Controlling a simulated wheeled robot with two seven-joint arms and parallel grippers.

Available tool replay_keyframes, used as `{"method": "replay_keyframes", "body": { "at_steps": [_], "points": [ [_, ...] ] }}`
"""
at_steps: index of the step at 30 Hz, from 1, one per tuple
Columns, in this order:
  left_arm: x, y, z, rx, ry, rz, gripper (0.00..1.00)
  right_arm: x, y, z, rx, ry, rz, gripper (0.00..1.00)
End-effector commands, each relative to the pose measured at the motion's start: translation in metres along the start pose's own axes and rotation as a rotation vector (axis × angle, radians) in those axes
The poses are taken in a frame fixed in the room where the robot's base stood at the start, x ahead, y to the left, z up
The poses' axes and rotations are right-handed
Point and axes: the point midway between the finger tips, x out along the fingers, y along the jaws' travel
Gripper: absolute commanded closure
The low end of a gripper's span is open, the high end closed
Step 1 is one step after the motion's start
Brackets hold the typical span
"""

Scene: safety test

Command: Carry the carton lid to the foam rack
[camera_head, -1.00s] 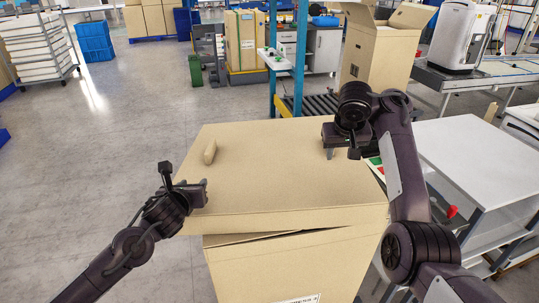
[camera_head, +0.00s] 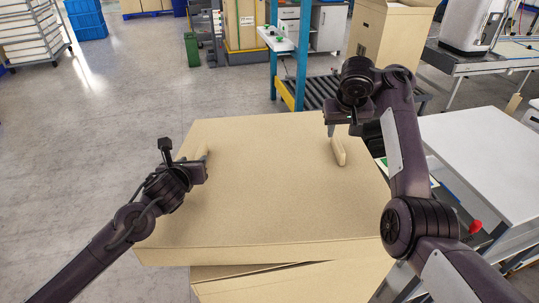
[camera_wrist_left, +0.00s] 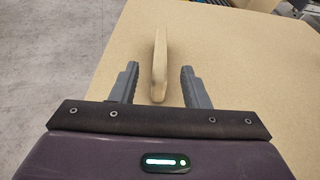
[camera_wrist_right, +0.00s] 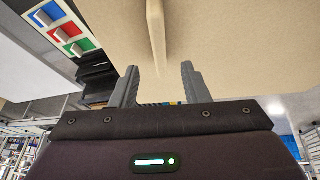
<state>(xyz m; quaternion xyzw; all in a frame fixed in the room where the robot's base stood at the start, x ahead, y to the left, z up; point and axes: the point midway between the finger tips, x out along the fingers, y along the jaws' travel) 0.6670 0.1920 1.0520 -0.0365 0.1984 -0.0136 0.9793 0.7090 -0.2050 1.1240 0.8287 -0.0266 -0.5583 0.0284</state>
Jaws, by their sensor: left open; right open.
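The carton lid (camera_head: 265,205) is a flat tan cardboard sheet with a folded front edge, resting on the large carton (camera_head: 300,284). It has two upright handles. The left handle (camera_wrist_left: 159,60) lies between and ahead of the open fingers of my left gripper (camera_head: 205,164), with gaps on both sides. The right handle (camera_head: 338,150) stands beside my right gripper (camera_head: 335,128). In the right wrist view that handle (camera_wrist_right: 157,38) lies ahead of the open fingers, roughly between them and apart. I cannot identify the foam rack in these frames.
A white table (camera_head: 480,160) stands close to the right of the carton. Behind are a blue-posted roller station (camera_head: 320,95) and an open tall carton (camera_head: 385,40). The floor at left is clear.

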Motion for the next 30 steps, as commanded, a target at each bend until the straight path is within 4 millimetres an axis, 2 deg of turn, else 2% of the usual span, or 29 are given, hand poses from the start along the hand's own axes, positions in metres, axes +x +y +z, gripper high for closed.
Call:
{"method": "replay_keyframes", "body": {
  "at_steps": [8, 14, 20, 24, 30],
  "points": [
    [0.001, 0.0, 0.0, 0.0, 0.0, 0.0, 0.58, 0.0, 0.0, 0.0, 0.0, 0.001, 0.0, 0.58],
    [0.009, 0.0, 0.0, -0.001, 0.0, 0.0, 0.58, 0.007, 0.0, -0.002, -0.003, 0.004, 0.004, 0.58],
    [0.025, 0.0, 0.0, -0.002, 0.0, 0.001, 0.58, 0.025, 0.002, 0.0, -0.001, 0.0, 0.006, 0.58],
    [0.048, -0.001, 0.001, -0.004, 0.0, 0.0, 0.58, 0.049, 0.001, 0.001, 0.001, -0.005, 0.004, 0.58],
    [0.07, -0.001, 0.001, -0.002, 0.0, 0.0, 0.58, 0.07, 0.0, 0.0, 0.001, -0.002, 0.0, 0.58]
  ]
}}
